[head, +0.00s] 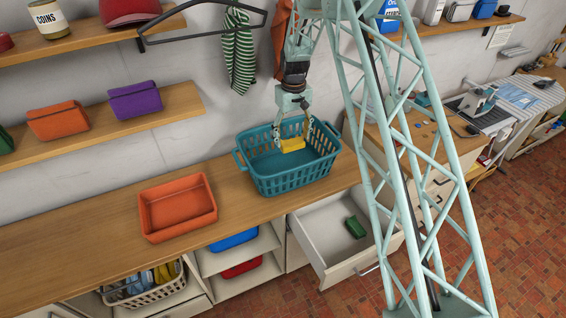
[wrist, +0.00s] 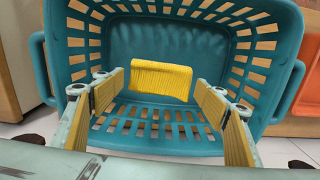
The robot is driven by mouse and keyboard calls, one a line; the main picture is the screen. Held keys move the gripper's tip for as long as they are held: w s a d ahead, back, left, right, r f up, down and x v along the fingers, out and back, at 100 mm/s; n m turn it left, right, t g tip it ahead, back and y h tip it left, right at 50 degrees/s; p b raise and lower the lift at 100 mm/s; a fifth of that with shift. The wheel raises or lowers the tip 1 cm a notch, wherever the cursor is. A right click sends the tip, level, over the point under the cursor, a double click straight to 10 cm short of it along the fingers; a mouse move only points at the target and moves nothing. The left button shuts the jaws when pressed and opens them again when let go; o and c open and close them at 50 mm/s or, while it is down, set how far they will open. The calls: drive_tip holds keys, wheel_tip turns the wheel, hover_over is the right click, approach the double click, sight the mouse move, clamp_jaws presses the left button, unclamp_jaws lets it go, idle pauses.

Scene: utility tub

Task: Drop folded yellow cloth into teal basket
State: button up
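The folded yellow cloth (head: 292,145) is inside the teal basket (head: 262,180), which stands upright on the wooden counter. My gripper (head: 294,126) points down into the basket mouth, above the cloth. In the wrist view my gripper (wrist: 158,84) is open, with its yellow-padded fingers spread wide to either side of the cloth (wrist: 160,80). A gap shows between the cloth and each finger. The basket (wrist: 165,36) fills most of that view. I cannot tell whether the cloth touches the basket floor.
An orange tray (head: 178,208) sits on the counter left of the basket. An open drawer (head: 345,238) with a green item juts out below. A dark hanger (head: 200,37) with a striped green cloth (head: 239,55) hangs behind. A shelf (head: 105,122) is on the left wall.

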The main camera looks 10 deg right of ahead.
drive_tip(key=shift+o, duration=1.2)
drive_tip(key=shift+r, duration=0.1)
wheel_tip(320, 180, up, 12)
idle(0.6)
